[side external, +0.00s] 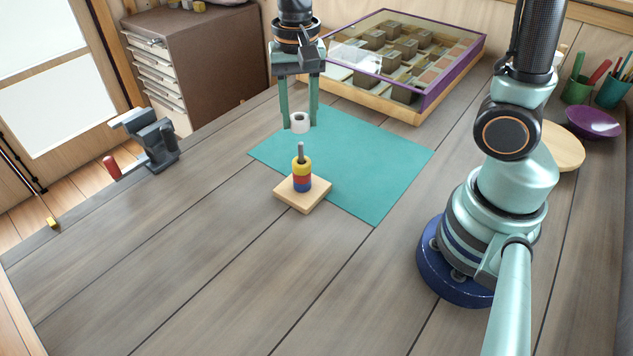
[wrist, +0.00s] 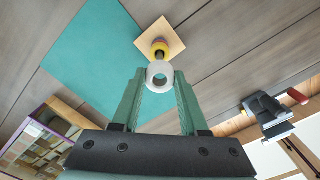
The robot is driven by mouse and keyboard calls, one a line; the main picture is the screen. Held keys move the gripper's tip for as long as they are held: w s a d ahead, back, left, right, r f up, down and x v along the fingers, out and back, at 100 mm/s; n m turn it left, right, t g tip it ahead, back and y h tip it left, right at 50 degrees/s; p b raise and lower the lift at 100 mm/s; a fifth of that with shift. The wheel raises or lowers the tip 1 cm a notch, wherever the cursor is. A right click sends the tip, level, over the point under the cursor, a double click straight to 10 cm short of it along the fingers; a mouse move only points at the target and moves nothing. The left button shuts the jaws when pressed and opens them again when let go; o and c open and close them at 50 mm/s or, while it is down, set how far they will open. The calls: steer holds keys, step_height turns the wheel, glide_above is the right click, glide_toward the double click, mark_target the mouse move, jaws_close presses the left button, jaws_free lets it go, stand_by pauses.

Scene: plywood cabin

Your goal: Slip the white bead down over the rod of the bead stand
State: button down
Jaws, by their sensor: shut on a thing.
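The white bead (side external: 300,122) is a short ring with a hole through it, held between the fingertips of my gripper (side external: 299,124). It also shows in the wrist view (wrist: 160,76) at the tips of my gripper (wrist: 160,83). The bead stand has a square wooden base (side external: 302,203) and an upright rod (side external: 301,150). A yellow bead (side external: 302,165) sits above a red and blue part on the rod, and the rod's tip is bare. In the side view the white bead is above the rod top, apart from it. In the wrist view the bead partly overlaps the stand (wrist: 174,36).
A teal mat (side external: 375,160) lies under and behind the stand. A purple-edged display case (side external: 420,105) stands at the back right. A grey vise (side external: 152,140) is at the left table edge. A purple bowl (side external: 594,122) is far right. The front table is clear.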

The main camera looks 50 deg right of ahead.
steer(key=shift+f, duration=2.75)
steer(key=shift+c, duration=1.8)
jaws_free()
step_height(320, 180, up, 12)
steer(key=shift+s+d+r, duration=0.1)
